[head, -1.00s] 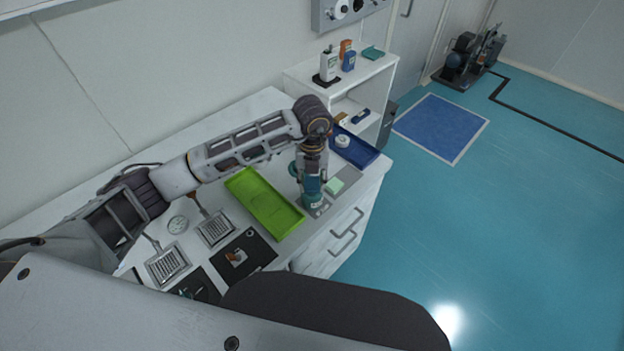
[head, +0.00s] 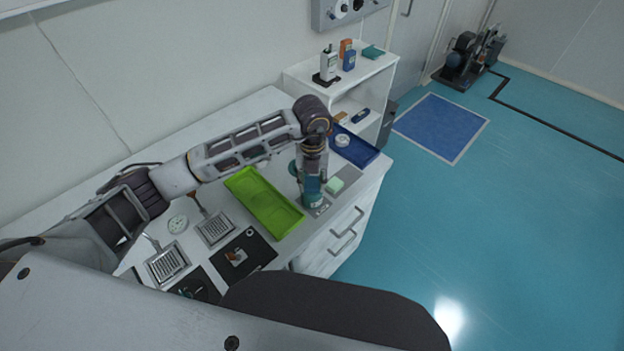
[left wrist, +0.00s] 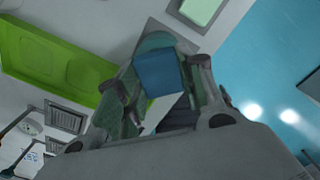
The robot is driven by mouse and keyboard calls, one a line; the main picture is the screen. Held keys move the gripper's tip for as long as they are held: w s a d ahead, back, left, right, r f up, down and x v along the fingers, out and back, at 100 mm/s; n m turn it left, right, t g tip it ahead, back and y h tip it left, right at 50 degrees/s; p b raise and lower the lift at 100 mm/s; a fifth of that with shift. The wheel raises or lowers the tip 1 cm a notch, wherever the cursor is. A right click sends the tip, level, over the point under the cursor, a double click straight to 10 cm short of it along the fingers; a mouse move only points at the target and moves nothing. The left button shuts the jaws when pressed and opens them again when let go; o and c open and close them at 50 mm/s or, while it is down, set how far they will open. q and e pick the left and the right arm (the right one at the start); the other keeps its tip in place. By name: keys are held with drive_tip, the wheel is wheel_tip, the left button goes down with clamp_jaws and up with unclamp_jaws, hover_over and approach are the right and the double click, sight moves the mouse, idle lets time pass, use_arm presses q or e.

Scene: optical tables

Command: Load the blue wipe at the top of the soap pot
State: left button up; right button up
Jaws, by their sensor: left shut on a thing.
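The blue wipe (left wrist: 160,73) shows as a blue square block between the fingers of my left gripper (left wrist: 165,75) in the left wrist view. The soap pot is the teal rounded body (left wrist: 155,41) just beyond it, partly hidden by the wipe. In the head view my left gripper (head: 313,172) points straight down over the teal soap pot (head: 312,200), at the right part of the counter. The gripper is shut on the wipe. I cannot tell whether the wipe touches the pot. My right gripper is not in view.
A pale green sponge (head: 335,185) lies right of the pot. A lime-green tray (head: 258,203) is to the left, a blue tray (head: 372,152) behind right. A white shelf (head: 305,82) with bottles stands at the back. Hand tools and dark mats (head: 247,251) fill the left front.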

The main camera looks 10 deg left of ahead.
sight(312, 182)
use_arm(q)
drive_tip(key=shift+r+p, duration=1.8)
drive_tip(key=shift+r, duration=1.7)
drive_tip(key=shift+m, duration=0.3)
